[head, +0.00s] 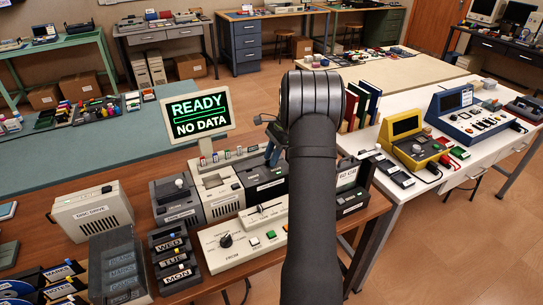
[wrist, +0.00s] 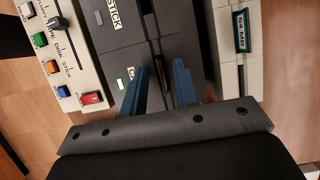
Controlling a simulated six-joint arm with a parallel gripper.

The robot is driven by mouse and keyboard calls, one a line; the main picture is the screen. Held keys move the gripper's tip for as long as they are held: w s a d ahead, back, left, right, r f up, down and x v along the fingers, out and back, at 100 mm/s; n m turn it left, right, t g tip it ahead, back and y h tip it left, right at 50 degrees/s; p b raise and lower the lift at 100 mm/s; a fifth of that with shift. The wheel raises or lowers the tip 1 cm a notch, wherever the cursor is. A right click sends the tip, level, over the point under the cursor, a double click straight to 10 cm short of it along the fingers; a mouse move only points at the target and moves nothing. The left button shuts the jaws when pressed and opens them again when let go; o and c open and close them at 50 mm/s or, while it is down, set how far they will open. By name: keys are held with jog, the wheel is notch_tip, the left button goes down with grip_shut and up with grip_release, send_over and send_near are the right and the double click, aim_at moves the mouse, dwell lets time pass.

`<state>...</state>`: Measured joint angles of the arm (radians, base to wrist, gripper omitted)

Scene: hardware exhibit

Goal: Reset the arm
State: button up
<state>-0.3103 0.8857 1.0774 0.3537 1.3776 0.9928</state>
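My gripper (wrist: 160,85) shows in the wrist view with its two blue fingers apart and nothing visibly held between them. The fingers are over a dark grey box (wrist: 150,42) with a "STICK" label; whether they touch it I cannot tell. In the head view my arm (head: 312,180) reaches up through the middle and hides much of the gripper. A blue part of the gripper (head: 272,152) shows just left of the arm, above the dark box (head: 262,184) on the brown bench.
A monitor (head: 200,118) reading "READY NO DATA" stands left of my arm. A cream control panel (head: 240,243) lies in front of the dark boxes. In the wrist view, a button panel (wrist: 62,55) and a pale unit (wrist: 236,60) flank the dark box. A white table (head: 410,203) stands right.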

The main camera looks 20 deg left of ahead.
jog(key=shift+r, duration=0.1)
jog(key=shift+r, duration=3.9)
jog(key=shift+f, duration=0.1)
jog(key=shift+f, duration=3.8)
notch_tip(320, 180, up, 7)
jog(key=w+n+g+h, duration=0.1)
jog(key=w+n+h, duration=0.1)
jog(key=n, duration=0.8)
jog(key=shift+w+a+r+n+h, duration=0.25)
jog(key=shift+a+h, duration=0.2)
jog(key=shift+h, duration=0.45)
